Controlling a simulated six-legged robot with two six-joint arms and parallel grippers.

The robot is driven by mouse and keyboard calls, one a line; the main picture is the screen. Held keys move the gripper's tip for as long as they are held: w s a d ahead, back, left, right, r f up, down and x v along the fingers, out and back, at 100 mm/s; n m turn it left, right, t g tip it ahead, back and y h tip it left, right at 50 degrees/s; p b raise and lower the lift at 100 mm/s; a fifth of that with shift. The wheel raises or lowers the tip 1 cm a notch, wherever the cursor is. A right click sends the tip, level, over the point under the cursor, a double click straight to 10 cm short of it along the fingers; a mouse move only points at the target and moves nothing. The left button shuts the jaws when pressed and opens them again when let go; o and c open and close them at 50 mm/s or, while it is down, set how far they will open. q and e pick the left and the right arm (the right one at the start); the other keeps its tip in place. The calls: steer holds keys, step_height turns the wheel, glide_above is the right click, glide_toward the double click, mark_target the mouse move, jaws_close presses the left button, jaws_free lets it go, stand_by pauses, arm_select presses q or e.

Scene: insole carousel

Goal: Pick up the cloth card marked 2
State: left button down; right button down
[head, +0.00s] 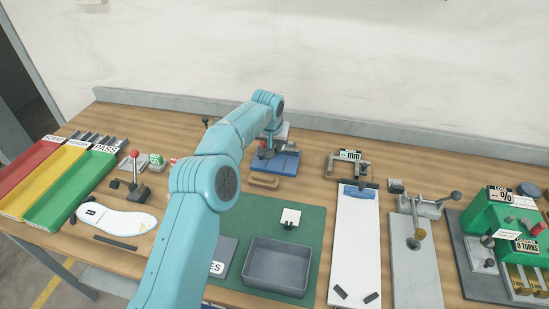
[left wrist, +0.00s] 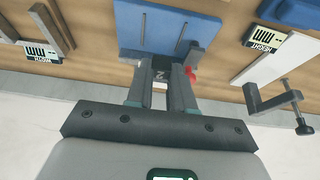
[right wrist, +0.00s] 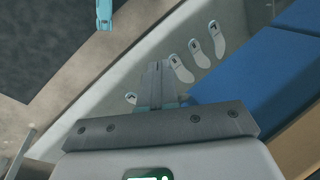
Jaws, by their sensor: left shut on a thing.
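The cloth card marked 2 (left wrist: 160,74) is a dark piece with a pale "2", between the fingers of my left gripper (left wrist: 161,68) in the left wrist view. The gripper is shut on it, next to a blue plate (left wrist: 155,28). In the head view my left gripper (head: 266,152) is at the blue fixture (head: 287,162) at the back of the bench, and my arm hides much of it; I cannot make out the card there. My right gripper (right wrist: 157,72) shows only in the right wrist view, fingers together with nothing visible between them.
On the bench are red, yellow and green trays (head: 57,198), a white insole (head: 117,219), a grey bin (head: 277,267) on a green mat (head: 316,235), a long white board (head: 356,250) and a green machine (head: 497,215). The right wrist view shows several small labelled insoles (right wrist: 199,53).

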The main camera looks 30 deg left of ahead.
mark_target(275, 147)
arm_select(q)
step_height(275, 147, up, 7)
steer(key=shift+r+p, duration=0.2)
steer(key=shift+p, duration=0.75)
steer(key=shift+r+p, duration=2)
steer(key=shift+r, duration=0.6)
